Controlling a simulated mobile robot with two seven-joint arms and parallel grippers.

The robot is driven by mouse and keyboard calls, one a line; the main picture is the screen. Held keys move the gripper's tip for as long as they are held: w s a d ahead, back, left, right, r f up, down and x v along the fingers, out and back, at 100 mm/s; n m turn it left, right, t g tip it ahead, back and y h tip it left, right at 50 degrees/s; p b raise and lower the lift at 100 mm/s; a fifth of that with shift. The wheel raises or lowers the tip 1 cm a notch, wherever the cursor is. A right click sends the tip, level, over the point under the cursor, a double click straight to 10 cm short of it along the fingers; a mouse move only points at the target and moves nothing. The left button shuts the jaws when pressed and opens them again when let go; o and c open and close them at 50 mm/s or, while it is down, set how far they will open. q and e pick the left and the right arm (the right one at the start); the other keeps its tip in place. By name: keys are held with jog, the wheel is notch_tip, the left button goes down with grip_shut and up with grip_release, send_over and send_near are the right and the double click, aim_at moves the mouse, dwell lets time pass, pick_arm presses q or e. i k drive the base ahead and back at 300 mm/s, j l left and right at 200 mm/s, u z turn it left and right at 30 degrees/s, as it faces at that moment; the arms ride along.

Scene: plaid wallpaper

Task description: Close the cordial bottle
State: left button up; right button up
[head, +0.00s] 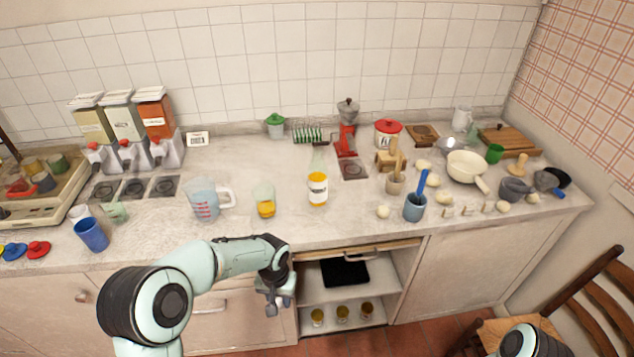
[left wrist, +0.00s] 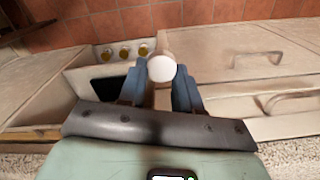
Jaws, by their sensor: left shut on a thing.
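The cordial bottle (head: 317,188) stands upright on the counter in the head view. It has a clear neck, a pale label and yellow-orange contents. No stopper is discernible on its neck. My left gripper (head: 277,303) hangs in front of the counter, below its top and well apart from the bottle. In the left wrist view its blue fingers (left wrist: 162,85) are shut on a round white cap (left wrist: 162,70). My right gripper is out of view; only part of my right arm shows at the lower right.
A glass of yellow liquid (head: 266,208) stands left of the bottle, beside a measuring jug (head: 203,200). A blue utensil cup (head: 414,207) and pale lumps lie to the right. The open shelf (head: 345,293) below holds several jars. A chair (head: 585,300) stands at the lower right.

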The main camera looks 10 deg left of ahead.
aim_at(317, 170)
jog(key=i+l, duration=0.2)
jog(key=i, duration=0.2)
jog(key=u, duration=2.05)
